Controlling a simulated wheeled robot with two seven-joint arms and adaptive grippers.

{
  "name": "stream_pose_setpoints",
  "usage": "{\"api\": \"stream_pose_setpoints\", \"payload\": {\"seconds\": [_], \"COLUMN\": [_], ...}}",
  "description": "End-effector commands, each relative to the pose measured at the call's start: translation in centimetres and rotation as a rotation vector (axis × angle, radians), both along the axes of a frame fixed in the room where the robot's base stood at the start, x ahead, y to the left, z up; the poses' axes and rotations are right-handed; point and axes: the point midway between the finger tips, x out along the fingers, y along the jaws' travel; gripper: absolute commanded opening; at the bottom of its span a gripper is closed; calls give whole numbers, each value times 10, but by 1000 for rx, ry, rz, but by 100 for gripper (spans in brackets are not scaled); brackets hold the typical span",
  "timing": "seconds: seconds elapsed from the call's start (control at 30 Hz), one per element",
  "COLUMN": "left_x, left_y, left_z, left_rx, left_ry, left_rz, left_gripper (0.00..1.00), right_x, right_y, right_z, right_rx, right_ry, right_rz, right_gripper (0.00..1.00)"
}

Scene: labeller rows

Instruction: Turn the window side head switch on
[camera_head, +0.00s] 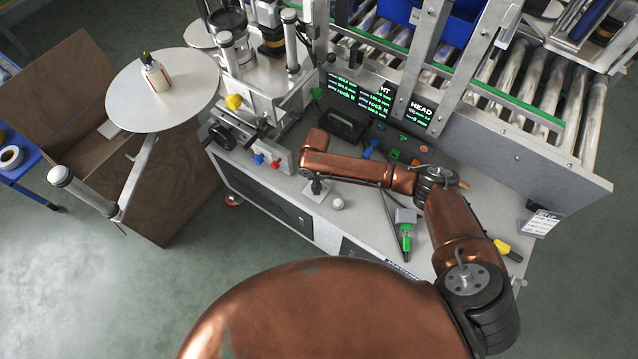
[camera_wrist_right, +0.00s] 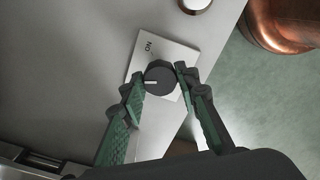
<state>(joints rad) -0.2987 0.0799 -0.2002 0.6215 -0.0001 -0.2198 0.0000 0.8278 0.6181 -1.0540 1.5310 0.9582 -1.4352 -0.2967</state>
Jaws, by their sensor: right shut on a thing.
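A dark round switch knob (camera_wrist_right: 159,79) sits on a pale square plate (camera_wrist_right: 172,52) with the word ON printed near its upper edge. The white mark on the knob points left in the right wrist view, away from ON. My right gripper (camera_wrist_right: 161,76) has its green-padded fingers on either side of the knob and is shut on it. In the head view the plate (camera_head: 315,197) lies on the machine's top, below the end of my right arm; the fingers are mostly hidden there. My left gripper is not in view.
A round metal knob (camera_head: 337,203) stands close beside the plate. Loose tools, including a green-handled one (camera_head: 406,232), lie right of it. Display screens (camera_head: 362,98) and a roller conveyor (camera_head: 540,85) stand behind. A white disc (camera_head: 160,95) carrying a bottle is at left.

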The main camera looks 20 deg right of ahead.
Motion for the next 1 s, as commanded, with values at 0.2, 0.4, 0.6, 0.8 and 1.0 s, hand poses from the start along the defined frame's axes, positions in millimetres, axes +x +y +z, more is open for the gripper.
{"api": "stream_pose_setpoints", "payload": {"seconds": [0.2, 0.4, 0.6, 0.8, 1.0], "left_x": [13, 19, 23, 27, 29], "left_y": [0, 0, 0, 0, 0], "left_z": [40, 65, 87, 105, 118], "left_rx": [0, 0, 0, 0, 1], "left_ry": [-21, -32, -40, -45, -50], "left_rz": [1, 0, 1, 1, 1], "left_gripper": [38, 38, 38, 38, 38], "right_x": [-2, -1, -1, -1, -1], "right_y": [2, 3, 3, 3, 3], "right_z": [7, 6, 5, 4, 3], "right_rx": [4, 4, 4, 4, 3], "right_ry": [2, 3, 2, 3, 3], "right_rz": [-208, -399, -589, -773, -934], "right_gripper": [5, 5, 5, 5, 5]}}
